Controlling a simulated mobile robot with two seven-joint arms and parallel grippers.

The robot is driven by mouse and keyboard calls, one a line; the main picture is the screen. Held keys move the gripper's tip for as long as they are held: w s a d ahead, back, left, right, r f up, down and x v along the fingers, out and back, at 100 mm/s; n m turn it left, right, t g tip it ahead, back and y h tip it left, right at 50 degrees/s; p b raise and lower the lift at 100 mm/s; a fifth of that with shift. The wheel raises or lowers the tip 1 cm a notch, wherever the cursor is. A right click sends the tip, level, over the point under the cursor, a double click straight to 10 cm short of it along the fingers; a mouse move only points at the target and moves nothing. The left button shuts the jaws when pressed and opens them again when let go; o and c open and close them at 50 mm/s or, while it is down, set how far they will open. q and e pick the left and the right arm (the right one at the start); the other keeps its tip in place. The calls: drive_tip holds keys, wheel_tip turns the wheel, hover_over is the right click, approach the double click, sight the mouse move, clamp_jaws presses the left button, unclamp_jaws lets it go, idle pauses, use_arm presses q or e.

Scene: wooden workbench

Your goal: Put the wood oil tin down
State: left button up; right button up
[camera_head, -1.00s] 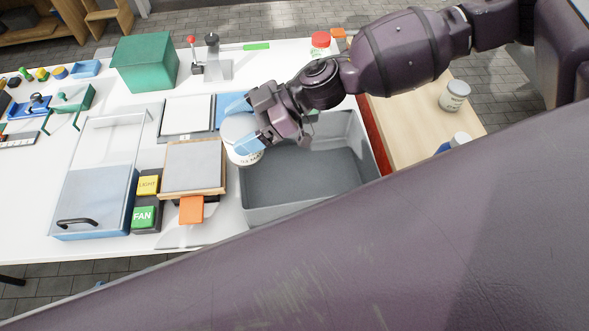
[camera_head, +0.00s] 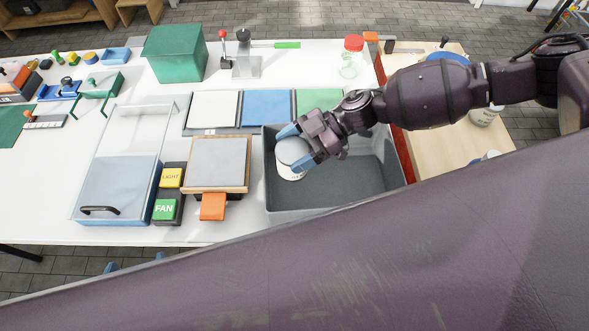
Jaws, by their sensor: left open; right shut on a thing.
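The white round tin (camera_head: 291,158), the one I take for the wood oil tin, is in my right gripper (camera_head: 292,147). The blue fingertips are shut on its upper part, and its label is too small to read. The tin is at the left end of the grey open bin (camera_head: 337,193), within its walls as seen from above. I cannot tell whether its base touches the bin floor. My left gripper is not in view; a large purple arm link of mine covers the lower right of the picture and hides part of the bin's front edge.
White, blue and green panels (camera_head: 266,108) lie behind the bin. A wooden-framed grey plate (camera_head: 218,163) and LIGHT and FAN buttons (camera_head: 165,211) are to its left. A red-lidded jar (camera_head: 351,57) stands behind. Another white tin (camera_head: 484,117) is on the right-hand wooden surface.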

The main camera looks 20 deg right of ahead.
wheel_tip(320, 180, down, 5)
drive_tip(key=shift+f+b, duration=0.1)
drive_tip(key=shift+b, duration=0.2)
drive_tip(key=shift+f+b, duration=0.3)
drive_tip(key=shift+f, duration=1.55)
drive_tip(key=shift+f, duration=0.2)
drive_tip(key=o, duration=1.1)
drive_tip(key=shift+r, duration=0.1)
drive_tip(key=shift+d+r, duration=0.1)
drive_tip(key=shift+r, duration=0.05)
drive_tip(key=v, duration=1.1)
drive_tip(key=shift+d+r+b, duration=0.2)
drive_tip(key=shift+d+b, duration=0.1)
drive_tip(key=shift+d, duration=0.05)
drive_tip(key=shift+a, duration=0.1)
